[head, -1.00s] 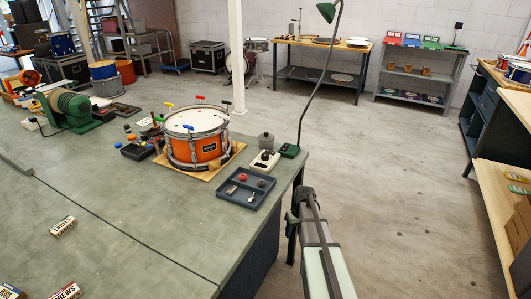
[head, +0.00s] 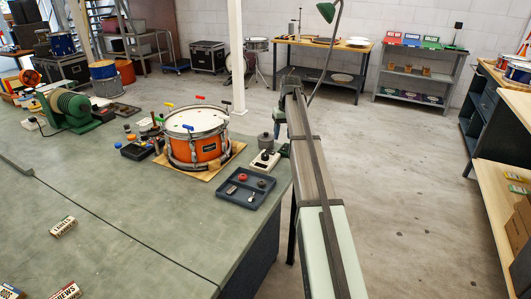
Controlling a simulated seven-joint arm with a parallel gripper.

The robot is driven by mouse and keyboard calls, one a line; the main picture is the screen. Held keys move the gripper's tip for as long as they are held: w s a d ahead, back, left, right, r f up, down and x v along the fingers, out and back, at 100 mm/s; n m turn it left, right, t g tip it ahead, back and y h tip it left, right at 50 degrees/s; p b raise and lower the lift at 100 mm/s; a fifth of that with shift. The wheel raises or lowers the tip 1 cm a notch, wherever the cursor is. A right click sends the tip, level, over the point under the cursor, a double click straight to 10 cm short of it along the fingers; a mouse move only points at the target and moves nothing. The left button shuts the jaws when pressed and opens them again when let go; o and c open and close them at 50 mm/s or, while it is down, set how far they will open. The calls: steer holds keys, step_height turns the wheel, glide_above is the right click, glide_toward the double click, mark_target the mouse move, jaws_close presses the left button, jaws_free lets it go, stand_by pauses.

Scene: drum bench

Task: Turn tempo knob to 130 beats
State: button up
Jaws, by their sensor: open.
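A small white box with a dark knob on top (head: 265,159) stands near the right edge of the green bench, beside the orange drum; I take it for the tempo device. Its dial marks are too small to read. My gripper (head: 278,134) is small and partly hidden by my forearm. It hangs down above and slightly right of the white box and looks apart from the knob. It is open, and I see nothing held in it.
An orange drum (head: 197,148) stands left of the box. The front bench top is mostly clear.

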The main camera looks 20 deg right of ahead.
steer(key=g, duration=0.1)
glide_toward(265, 154)
steer(key=shift+m, duration=0.3)
steer(key=f, duration=0.8)
steer(key=shift+w+a+f, duration=0.1)
steer(key=shift+a+f, duration=0.15)
steer(key=shift+f, duration=0.15)
steer(key=shift+c, duration=0.3)
steer(key=c, duration=0.7)
